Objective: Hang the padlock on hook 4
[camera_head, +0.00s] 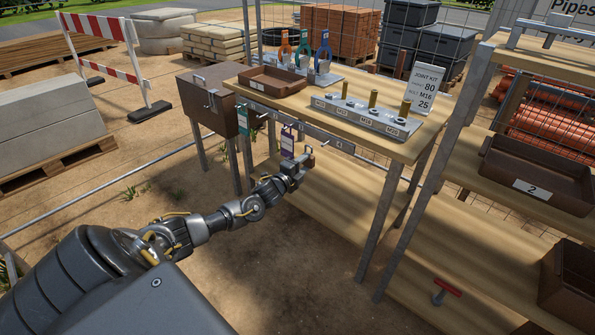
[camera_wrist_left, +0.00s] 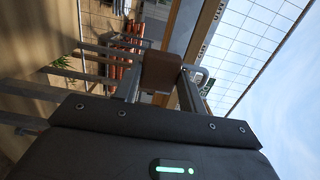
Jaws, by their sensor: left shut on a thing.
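My left gripper (camera_head: 299,167) is in front of the bench's hook rail (camera_head: 318,134) and shut on the padlock (camera_head: 309,160). In the left wrist view the padlock (camera_wrist_left: 160,71) is a brown block between the fingers, its grey shackle (camera_wrist_left: 197,70) pointing right toward the rail. The padlock is close to the rail's right part; whether the shackle touches a hook cannot be told. A teal tag (camera_head: 246,127) and a purple tag (camera_head: 287,142) hang from the rail further left. My right gripper is not in view.
The bench top holds a brown tray (camera_head: 272,83), a grey block with upright pins (camera_head: 366,118) and a sign (camera_head: 424,88). A brown box (camera_head: 207,98) stands left of the bench. A shelf at the right holds tray 2 (camera_head: 533,187). A red-handled tool (camera_head: 446,288) lies low.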

